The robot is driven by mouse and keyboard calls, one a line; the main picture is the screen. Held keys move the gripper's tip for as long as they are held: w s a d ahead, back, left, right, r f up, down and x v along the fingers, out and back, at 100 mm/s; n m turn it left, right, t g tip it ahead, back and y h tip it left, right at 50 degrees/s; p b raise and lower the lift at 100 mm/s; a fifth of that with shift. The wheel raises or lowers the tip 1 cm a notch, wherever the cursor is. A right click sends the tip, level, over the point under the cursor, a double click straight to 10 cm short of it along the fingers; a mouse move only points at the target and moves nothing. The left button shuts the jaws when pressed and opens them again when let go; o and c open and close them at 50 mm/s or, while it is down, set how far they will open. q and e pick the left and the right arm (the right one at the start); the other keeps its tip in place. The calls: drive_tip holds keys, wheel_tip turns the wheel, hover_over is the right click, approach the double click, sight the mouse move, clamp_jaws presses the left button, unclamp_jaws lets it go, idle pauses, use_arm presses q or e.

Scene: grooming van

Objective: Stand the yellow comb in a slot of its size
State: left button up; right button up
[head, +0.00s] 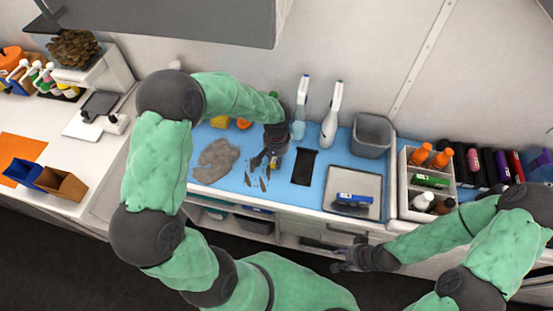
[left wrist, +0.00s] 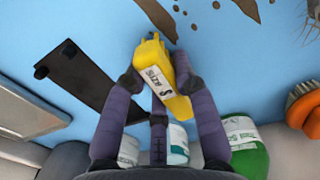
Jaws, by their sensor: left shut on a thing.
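The yellow comb (left wrist: 170,78), with a white printed label on its side, is between the fingers of my left gripper (left wrist: 160,85) in the left wrist view. The fingers are shut on it, above the blue mat. In the head view my left gripper (head: 268,160) is over the mat, left of a black rectangular plate (head: 303,167); the comb is hidden there. The plate also shows in the left wrist view (left wrist: 82,85), left of the comb. I cannot make out slots in it. My right gripper (head: 347,261) is empty, fingers apart, in front of the counter.
The blue mat (head: 327,175) holds a grey fur heap (head: 217,160), dark scraps, two spray bottles (head: 331,117), a grey bin (head: 372,136) and a grey tray (head: 362,183). A white caddy (head: 405,195) with bottles stands right. An orange brush (left wrist: 303,107) is near the comb.

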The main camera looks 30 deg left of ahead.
use_arm(q)
drive_tip(key=shift+f, duration=0.15)
drive_tip(key=o, duration=1)
